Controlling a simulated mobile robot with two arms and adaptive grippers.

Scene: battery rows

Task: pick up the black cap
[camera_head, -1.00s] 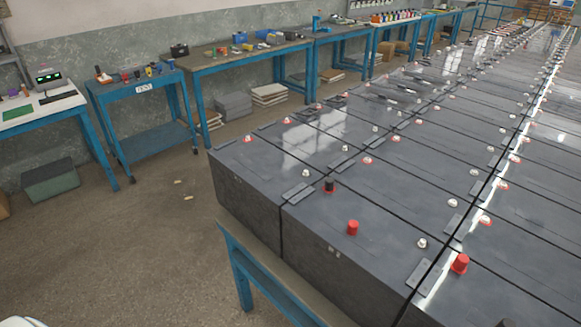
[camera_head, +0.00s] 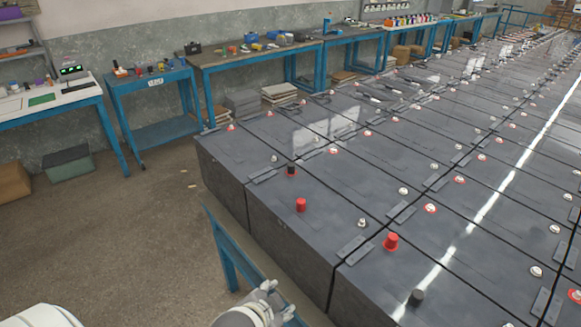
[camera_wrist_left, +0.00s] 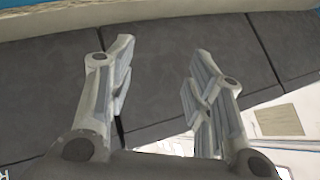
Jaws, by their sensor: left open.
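One black cap (camera_head: 291,170) stands upright on a red-ringed terminal near the left end of the battery rows (camera_head: 330,190) in the head view. A second black cap (camera_head: 416,298) stands near the front edge at the bottom right. My left gripper (camera_head: 272,292) is at the bottom of the head view, in front of the batteries and to the left of the nearer black cap. In the left wrist view my left gripper (camera_wrist_left: 160,65) is open and empty, with dark battery surfaces beyond its fingers. No cap shows in that view. My right gripper is not in view.
Two red caps (camera_head: 301,205) (camera_head: 391,242) stand on the batteries between the black caps. A blue frame (camera_head: 228,255) stands at the batteries' near edge, beside my left gripper. Workbenches (camera_head: 250,62) line the wall. The floor (camera_head: 130,240) at the left is clear.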

